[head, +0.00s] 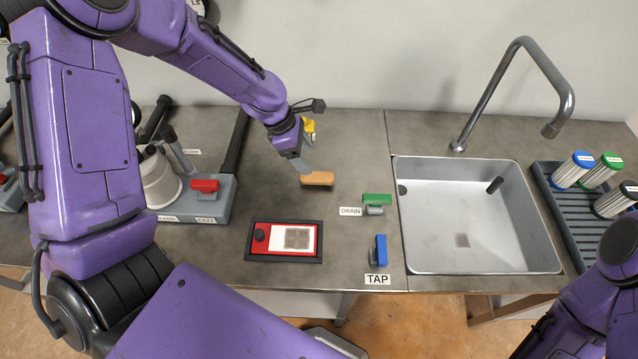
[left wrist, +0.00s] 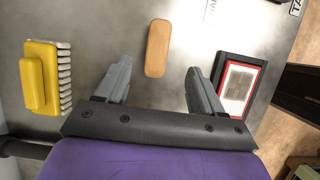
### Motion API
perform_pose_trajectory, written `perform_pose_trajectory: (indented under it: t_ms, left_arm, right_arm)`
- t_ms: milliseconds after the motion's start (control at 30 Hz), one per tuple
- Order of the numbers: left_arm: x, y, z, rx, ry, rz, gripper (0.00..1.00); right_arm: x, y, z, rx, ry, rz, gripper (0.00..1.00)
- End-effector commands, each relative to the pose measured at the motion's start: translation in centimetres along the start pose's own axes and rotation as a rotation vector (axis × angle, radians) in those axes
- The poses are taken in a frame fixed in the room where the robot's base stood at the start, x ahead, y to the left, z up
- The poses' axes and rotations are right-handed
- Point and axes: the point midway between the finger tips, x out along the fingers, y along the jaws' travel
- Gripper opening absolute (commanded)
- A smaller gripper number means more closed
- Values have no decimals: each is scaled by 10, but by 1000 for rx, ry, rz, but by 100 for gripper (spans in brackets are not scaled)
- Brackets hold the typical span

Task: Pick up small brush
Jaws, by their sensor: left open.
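A small brush with a plain wooden back (head: 318,178) lies on the grey worktop, its bristles hidden beneath it. It shows in the left wrist view (left wrist: 159,45) ahead of the gap between my fingers. My left gripper (head: 303,168) is open and empty, with its fingertips just by the brush's left end in the head view. Both grey fingers show in the left wrist view (left wrist: 159,72), apart from each other. A yellow brush with pale bristles (left wrist: 40,78) lies to the left there; in the head view it is partly hidden (head: 309,128) behind my gripper. My right gripper is out of view.
A black-framed tray with a red and white insert (head: 284,257) lies in front of the wooden brush. Green (head: 377,199) and blue (head: 381,249) valve handles stand to the right, before the sink (head: 470,266). A grey manifold with a red handle (head: 205,186) stands left.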

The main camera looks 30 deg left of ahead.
Motion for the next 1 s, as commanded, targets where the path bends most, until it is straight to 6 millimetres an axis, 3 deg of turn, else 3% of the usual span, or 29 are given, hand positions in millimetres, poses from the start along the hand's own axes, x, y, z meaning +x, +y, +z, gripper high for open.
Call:
perform_pose_trajectory:
  t_ms: [500, 767, 867, 967, 1000]
  left_arm:
    - [80, 3, -6, -3, 0, -2, 68]
    - [86, 3, -6, -3, -1, 1, 68]
    - [86, 3, -6, -3, 0, 1, 42]
    - [86, 3, -6, -3, 0, 1, 10]
    - [86, 3, -6, -3, 0, 1, 7]
  right_arm:
    - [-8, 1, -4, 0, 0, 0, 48]
    - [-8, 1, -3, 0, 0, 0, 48]
    - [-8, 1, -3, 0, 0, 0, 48]
    - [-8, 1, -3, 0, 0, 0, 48]
    - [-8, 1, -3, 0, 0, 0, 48]
